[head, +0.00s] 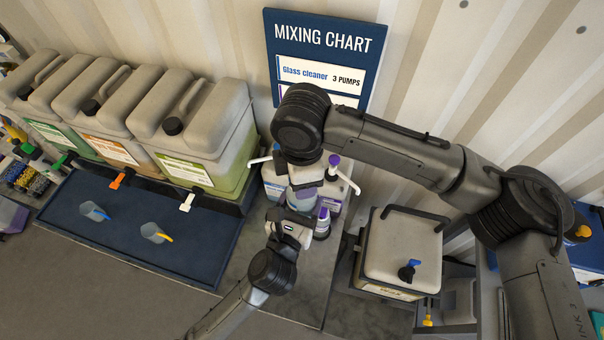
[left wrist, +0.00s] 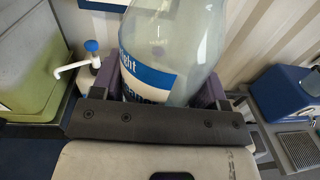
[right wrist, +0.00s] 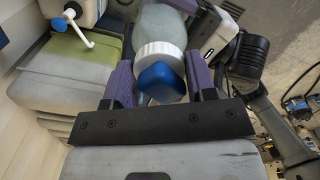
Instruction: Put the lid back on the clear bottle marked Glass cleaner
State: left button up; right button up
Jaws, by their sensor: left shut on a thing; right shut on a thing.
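The clear bottle (left wrist: 200,45), with a blue-and-white label only partly readable, stands between the purple fingers of my left gripper (left wrist: 172,88), which is shut on it. In the right wrist view, a blue lid (right wrist: 160,82) sits between the purple fingers of my right gripper (right wrist: 160,74), which is shut on it. A white collar (right wrist: 160,54) lies between the blue lid and the bottle body, in line with both. I cannot tell whether the lid is seated. In the head view, my arms mostly hide the bottle, with the right gripper above the left.
Pump bottles with white spouts (head: 348,180) crowd close around the grippers. Three large tapped containers (head: 205,130) stand to the left, behind a blue mat (head: 120,245) with two small cups. A capped beige container (head: 400,250) stands to the right. The mixing chart (head: 325,50) hangs behind.

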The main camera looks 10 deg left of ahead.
jog(key=m, duration=0.7)
jog(key=shift+m, duration=0.3)
jog(key=o, duration=1.1)
jog(key=shift+r, duration=0.1)
notch_tip(320, 180, up, 12)
jog(key=shift+f, duration=0.1)
